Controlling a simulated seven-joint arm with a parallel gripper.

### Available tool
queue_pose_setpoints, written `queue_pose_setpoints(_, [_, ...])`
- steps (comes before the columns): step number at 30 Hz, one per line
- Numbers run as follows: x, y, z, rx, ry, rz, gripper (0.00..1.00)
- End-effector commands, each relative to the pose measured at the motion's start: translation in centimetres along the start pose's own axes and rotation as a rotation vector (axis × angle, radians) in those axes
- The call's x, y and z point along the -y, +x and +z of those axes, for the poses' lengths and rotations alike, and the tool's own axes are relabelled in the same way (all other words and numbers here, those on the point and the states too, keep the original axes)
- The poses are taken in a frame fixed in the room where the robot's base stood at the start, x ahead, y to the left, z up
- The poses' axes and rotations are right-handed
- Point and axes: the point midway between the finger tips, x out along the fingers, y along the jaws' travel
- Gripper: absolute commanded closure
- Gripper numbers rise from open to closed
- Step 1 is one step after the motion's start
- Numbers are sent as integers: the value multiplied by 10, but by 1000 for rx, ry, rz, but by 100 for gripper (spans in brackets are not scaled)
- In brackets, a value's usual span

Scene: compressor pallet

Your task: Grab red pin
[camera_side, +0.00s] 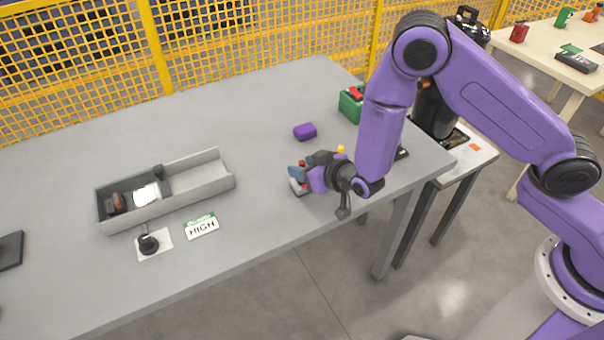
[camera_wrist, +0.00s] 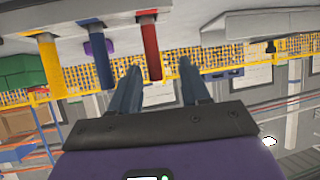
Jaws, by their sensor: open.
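The red pin (camera_wrist: 151,48) hangs into the wrist view from the top edge, because that view looks turned over. Its free end is between the fingertips of my open gripper (camera_wrist: 160,66), with gaps on both sides, nearer the left finger than the right. A blue pin (camera_wrist: 99,56) and a yellow pin (camera_wrist: 50,66) stand in a row to the left of it. In the side view, my gripper (camera_side: 298,179) is low over the table's right part, with small red spots beside the fingers. The wrist hides most of the pins there; a yellow top (camera_side: 341,149) shows behind it.
A purple block (camera_side: 305,132) and a green box (camera_side: 351,104) with a red top lie beyond my gripper. A grey divided tray (camera_side: 190,197), a HIGH card (camera_side: 202,226) and a black knob (camera_side: 149,244) are to the left. The table (camera_side: 262,95) is otherwise mostly clear.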

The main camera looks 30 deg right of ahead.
Motion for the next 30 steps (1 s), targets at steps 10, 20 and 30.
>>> queue_pose_setpoints(10, [-6, 38, 1, 0, 1, 2, 54])
queue_pose_setpoints(20, [-5, 40, 1, 0, 1, 1, 67])
queue_pose_setpoints(30, [-5, 40, 0, -1, 1, 1, 100])
